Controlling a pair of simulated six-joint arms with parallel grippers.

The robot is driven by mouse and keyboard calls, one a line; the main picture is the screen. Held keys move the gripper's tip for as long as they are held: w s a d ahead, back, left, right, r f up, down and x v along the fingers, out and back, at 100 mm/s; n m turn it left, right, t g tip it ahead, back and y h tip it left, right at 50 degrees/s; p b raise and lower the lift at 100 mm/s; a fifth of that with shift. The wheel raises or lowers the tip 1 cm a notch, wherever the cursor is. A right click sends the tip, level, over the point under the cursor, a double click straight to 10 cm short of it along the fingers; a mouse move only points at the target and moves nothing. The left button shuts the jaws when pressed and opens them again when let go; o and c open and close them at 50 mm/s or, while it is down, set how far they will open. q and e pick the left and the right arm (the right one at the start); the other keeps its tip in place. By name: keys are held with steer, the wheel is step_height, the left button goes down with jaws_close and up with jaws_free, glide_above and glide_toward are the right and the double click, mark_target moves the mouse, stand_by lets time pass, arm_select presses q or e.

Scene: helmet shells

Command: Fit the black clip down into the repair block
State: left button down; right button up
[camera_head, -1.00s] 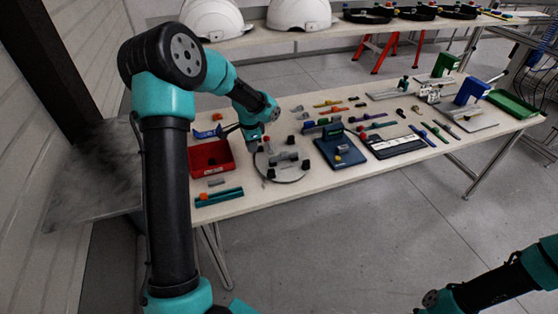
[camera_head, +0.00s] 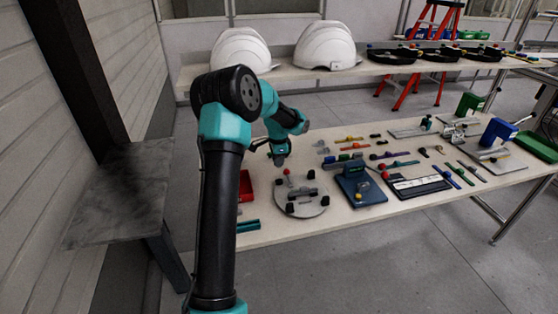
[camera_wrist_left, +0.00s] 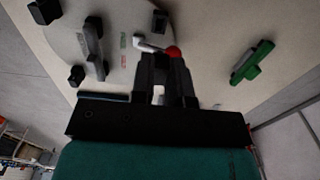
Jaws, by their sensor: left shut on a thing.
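A round grey plate (camera_head: 314,209) lies on the bench and also fills the upper left of the left wrist view (camera_wrist_left: 115,20). A dark grey block (camera_head: 300,193) sits across its middle, with several black blocks around its edge; I cannot tell if this is the repair block. A lever with a red knob (camera_head: 286,171) stands at the plate's rim. My left gripper (camera_head: 279,159) is at the knob; in the left wrist view its fingers (camera_wrist_left: 165,62) are close together by the red knob (camera_wrist_left: 173,52). I cannot pick out the black clip. My right gripper is out of view.
A red tray (camera_head: 245,186) and a teal rail (camera_head: 248,226) are left of the plate, partly behind my arm. A blue fixture (camera_head: 360,188) stands close on the right. Several small parts lie behind it. White helmets (camera_head: 325,45) are on the back shelf.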

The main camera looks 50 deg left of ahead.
arm_select(q)
steer(key=shift+f, duration=2.85)
steer(key=shift+f, duration=1.15)
steer(key=c, duration=1)
jaws_free()
steer(key=shift+c, duration=0.2)
steer(key=shift+r, duration=0.15)
step_height(320, 180, up, 17)
